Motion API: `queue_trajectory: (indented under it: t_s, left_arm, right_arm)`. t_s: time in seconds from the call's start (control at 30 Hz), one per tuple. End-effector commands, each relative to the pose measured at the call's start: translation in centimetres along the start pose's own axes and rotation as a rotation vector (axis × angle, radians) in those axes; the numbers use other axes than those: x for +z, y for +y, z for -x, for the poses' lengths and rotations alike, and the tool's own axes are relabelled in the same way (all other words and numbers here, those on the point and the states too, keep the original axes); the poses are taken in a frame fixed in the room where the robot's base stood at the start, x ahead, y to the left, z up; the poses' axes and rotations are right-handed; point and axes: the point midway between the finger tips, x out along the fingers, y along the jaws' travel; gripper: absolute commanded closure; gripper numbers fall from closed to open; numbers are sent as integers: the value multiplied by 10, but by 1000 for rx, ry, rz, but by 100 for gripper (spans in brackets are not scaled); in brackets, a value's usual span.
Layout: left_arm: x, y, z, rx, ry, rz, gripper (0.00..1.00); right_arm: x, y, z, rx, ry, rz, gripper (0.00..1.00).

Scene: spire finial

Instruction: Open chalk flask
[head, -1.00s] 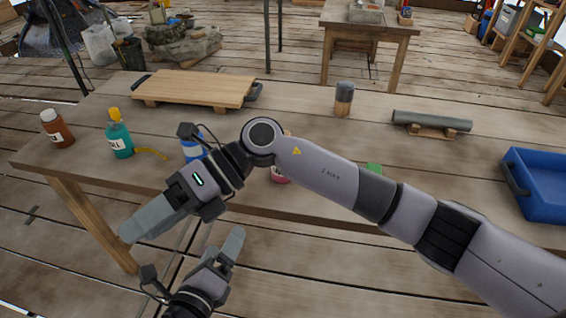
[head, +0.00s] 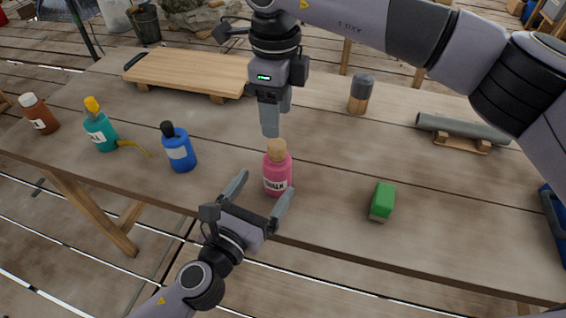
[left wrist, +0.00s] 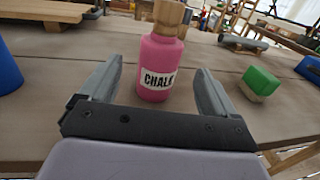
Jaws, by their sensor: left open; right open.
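The pink chalk flask (head: 277,174) stands upright near the table's front edge, with a wooden stopper (head: 277,150) in its neck. Its CHALK label faces my left wrist view (left wrist: 158,70). My left gripper (head: 263,188) is open in front of the flask, its fingers pointing at it with one on either side of its lower part; I cannot tell whether they touch it. My right gripper (head: 274,125) hangs fingers down just above and behind the stopper. It is open, though its fingers overlap in this view, and it looks empty.
A blue bottle (head: 178,148), a teal bottle (head: 100,126) and a brown bottle (head: 38,114) stand to the left. A green-topped block (head: 382,201) lies to the right. A wooden board (head: 188,70), a dark-topped jar (head: 360,94) and a grey cylinder (head: 462,127) are further back.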

Motion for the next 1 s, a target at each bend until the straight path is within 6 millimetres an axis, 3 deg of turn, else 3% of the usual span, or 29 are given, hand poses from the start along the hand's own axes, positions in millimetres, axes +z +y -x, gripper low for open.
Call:
queue_trajectory:
  t_s: [0.5, 0.87, 0.9, 1.0]
  left_arm:
    - [1, 0, -63, 0, -1, 3, 10]
    - [0, 0, -68, 0, 0, 3, 10]
    - [0, 0, -68, 0, 0, 3, 13]
    - [0, 0, -68, 0, 0, 3, 45]
  right_arm:
    - [0, 0, 0, 2, -1, 0, 43]
    - [0, 0, 0, 3, -1, 0, 43]
    - [0, 0, 0, 3, -1, 0, 43]
    - [0, 0, 0, 3, -1, 0, 43]
